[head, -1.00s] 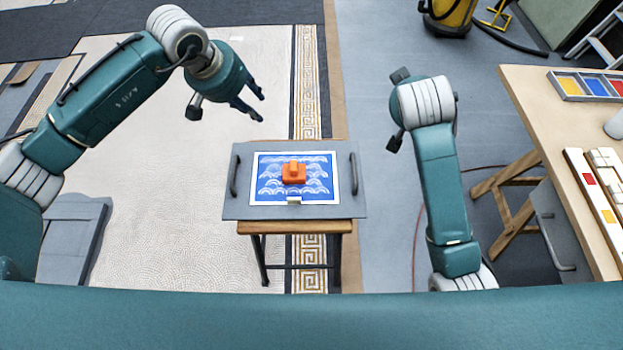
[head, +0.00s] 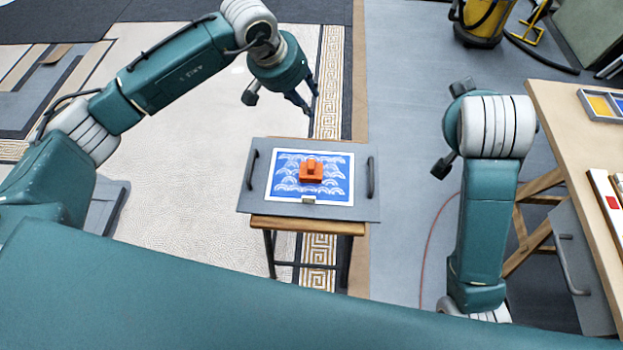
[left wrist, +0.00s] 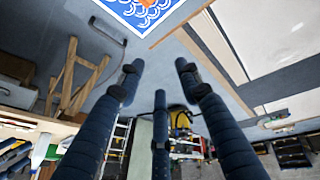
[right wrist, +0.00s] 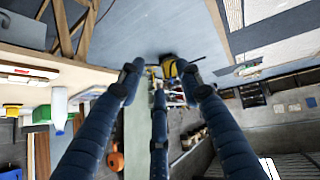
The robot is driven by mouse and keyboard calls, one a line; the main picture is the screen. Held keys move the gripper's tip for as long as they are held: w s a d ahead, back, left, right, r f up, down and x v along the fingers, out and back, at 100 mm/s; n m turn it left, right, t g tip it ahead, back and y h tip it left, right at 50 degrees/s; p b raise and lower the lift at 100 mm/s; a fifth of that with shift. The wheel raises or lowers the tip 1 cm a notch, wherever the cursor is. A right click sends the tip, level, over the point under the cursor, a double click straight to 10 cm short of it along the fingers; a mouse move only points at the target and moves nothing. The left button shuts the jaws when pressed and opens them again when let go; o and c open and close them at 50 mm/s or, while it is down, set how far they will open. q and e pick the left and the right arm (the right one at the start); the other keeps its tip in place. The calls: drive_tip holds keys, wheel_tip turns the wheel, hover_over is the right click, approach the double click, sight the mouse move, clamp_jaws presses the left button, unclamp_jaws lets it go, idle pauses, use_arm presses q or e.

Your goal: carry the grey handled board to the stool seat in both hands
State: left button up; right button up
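The grey handled board (head: 355,212) lies flat over the wooden stool (head: 305,226), with an upright dark handle at its left and right ends. On it lie a blue-and-white wave panel (head: 283,185) and an orange block (head: 311,173). The board also shows at the top of the left wrist view (left wrist: 152,38). My left gripper (head: 304,96) is open and empty, beyond the board's far edge and apart from it. My right gripper (right wrist: 156,78) is open and empty; in the head view its fingers are mostly hidden behind my right wrist, right of the board.
A work table (head: 565,130) with trays stands at the right. A grey panel with a handle (head: 590,270) is beside its legs. A yellow vacuum (head: 483,22) stands at the back. A thin red cord (head: 428,245) lies on the floor. The floor around the stool is mostly clear.

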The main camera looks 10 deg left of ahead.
drive_tip(key=v, duration=0.2)
drive_tip(key=shift+s+a+r, duration=0.1)
drive_tip(key=shift+a+r, duration=0.1)
idle(0.3)
